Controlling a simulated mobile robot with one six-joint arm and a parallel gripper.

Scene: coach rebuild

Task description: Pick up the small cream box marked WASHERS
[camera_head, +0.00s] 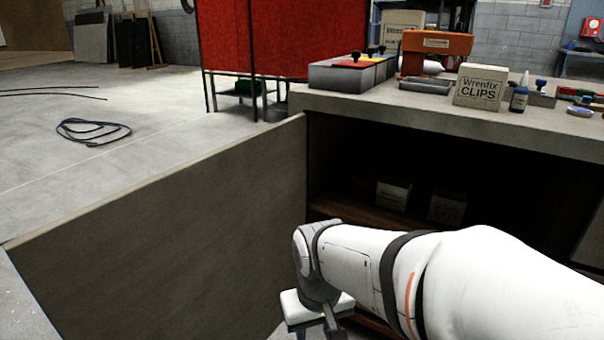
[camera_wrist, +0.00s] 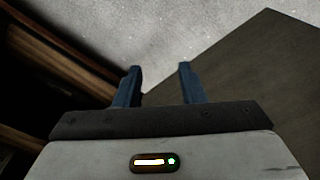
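Two small pale boxes stand on the shelf inside the dark open cabinet in the head view, a left one (camera_head: 393,195) and a right one (camera_head: 446,208). Both are in shadow and I cannot read their markings, so I cannot tell whether either says WASHERS. My gripper (camera_wrist: 160,82) is open and empty in the wrist view, with the floor beyond its two blue fingers. In the head view my gripper hangs at the bottom edge, in front of the cabinet and below the boxes' height in the picture, its fingertips mostly cut off.
An open cabinet door (camera_head: 170,235) spans the left side. The worktop (camera_head: 380,106) above holds a box marked Wrenfix CLIPS (camera_head: 480,87), a blue bottle (camera_head: 518,98), an orange tool (camera_head: 436,45) and a grey divided tray (camera_head: 340,77). A cable coil (camera_head: 93,130) lies on open floor.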

